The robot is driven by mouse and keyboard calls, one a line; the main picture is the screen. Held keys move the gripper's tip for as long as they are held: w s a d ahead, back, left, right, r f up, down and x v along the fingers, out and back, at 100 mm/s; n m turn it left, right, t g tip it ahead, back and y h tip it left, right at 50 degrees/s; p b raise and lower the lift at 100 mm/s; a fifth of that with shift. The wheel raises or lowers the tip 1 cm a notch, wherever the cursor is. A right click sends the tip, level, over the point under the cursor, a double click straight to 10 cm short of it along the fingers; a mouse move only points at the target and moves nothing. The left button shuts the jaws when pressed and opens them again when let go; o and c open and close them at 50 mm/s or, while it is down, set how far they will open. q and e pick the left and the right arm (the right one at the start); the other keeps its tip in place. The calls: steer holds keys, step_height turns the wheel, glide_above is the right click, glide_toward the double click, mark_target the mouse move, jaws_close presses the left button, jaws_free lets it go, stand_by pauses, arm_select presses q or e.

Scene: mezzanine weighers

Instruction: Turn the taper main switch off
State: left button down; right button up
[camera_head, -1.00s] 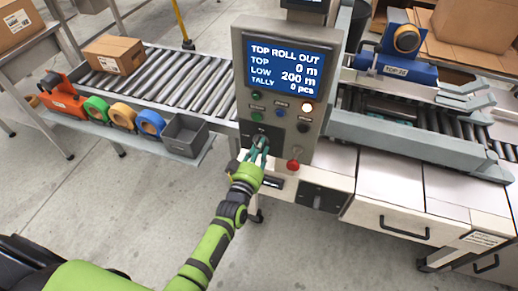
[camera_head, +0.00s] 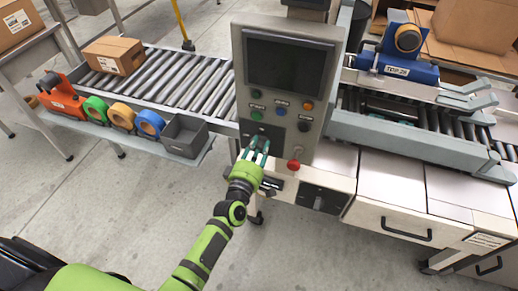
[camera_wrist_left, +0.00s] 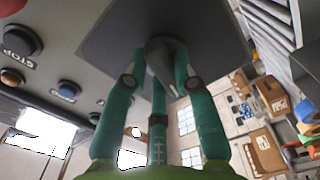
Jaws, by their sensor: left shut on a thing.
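The taper main switch has a dark plate (camera_head: 264,130) at the lower left of the grey control panel (camera_head: 240,50). In the left wrist view, its grey knob (camera_wrist_left: 160,62) stands out from the dark plate (camera_wrist_left: 112,38). My left gripper (camera_head: 258,148) is at this switch, its green fingers shut around the knob, which they partly hide in the head view. The fingers also show in the left wrist view (camera_wrist_left: 158,85). The panel's screen (camera_head: 289,62) is dark. My right gripper is not in view.
Several push buttons sit above the switch, with an orange one (camera_head: 308,105) at right. A grey bin (camera_head: 184,134) and tape rolls (camera_head: 150,123) lie left on a shelf. A roller conveyor (camera_head: 175,75) runs behind.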

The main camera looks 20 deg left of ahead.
arm_select(q)
steer(key=shift+r+n, duration=0.1)
steer(key=shift+n, duration=1.3)
steer(key=shift+b, duration=0.3)
steer(key=c, duration=1)
jaws_free()
steer(key=shift+s, duration=0.55)
steer(key=s, duration=1.1)
steer(key=shift+a, duration=0.3)
